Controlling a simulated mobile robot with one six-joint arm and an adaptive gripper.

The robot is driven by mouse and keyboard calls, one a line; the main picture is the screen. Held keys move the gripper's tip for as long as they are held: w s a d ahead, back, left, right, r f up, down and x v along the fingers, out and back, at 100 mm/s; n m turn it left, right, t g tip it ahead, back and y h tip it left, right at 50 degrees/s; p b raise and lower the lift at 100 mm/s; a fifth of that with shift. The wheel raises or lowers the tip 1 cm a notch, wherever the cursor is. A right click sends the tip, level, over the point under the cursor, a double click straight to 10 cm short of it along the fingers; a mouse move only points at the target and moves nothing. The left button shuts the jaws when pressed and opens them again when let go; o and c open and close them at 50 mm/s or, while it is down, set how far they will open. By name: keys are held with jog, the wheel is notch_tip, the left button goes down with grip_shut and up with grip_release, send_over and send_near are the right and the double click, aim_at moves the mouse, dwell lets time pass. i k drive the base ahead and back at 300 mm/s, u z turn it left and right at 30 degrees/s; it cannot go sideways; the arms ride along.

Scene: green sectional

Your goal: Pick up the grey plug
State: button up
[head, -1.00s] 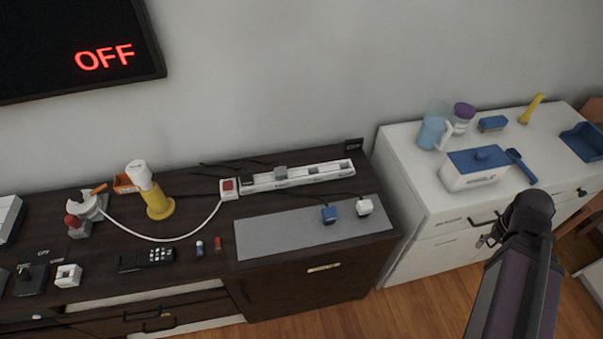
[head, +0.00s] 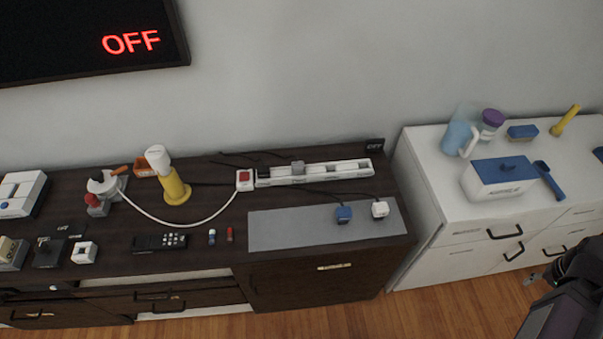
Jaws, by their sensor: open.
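The grey plug (head: 297,167) sits in the white power strip (head: 322,173) at the back of the dark cabinet. A blue plug (head: 343,214) and a white plug (head: 380,209) lie on the grey mat (head: 280,231) in front of the strip. My gripper (head: 540,279) is at the lower right, open and empty, in front of the white cabinet's drawers. It is far from the plug. The arm's dark links run out of view at the bottom right corner.
The strip's red switch (head: 244,178) has a white cord curving left. A yellow-and-white lamp-like item (head: 172,180), a black remote (head: 160,242) and other small items stand to the left. The white cabinet (head: 440,215) bears a blue-lidded box (head: 500,180) and a jug (head: 458,138).

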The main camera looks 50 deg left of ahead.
aim_at(298, 168)
jog(key=z, duration=0.1)
jog(key=k, duration=1.6)
jog(key=u, duration=1.4)
jog(key=i, duration=1)
jog(key=z, duration=0.05)
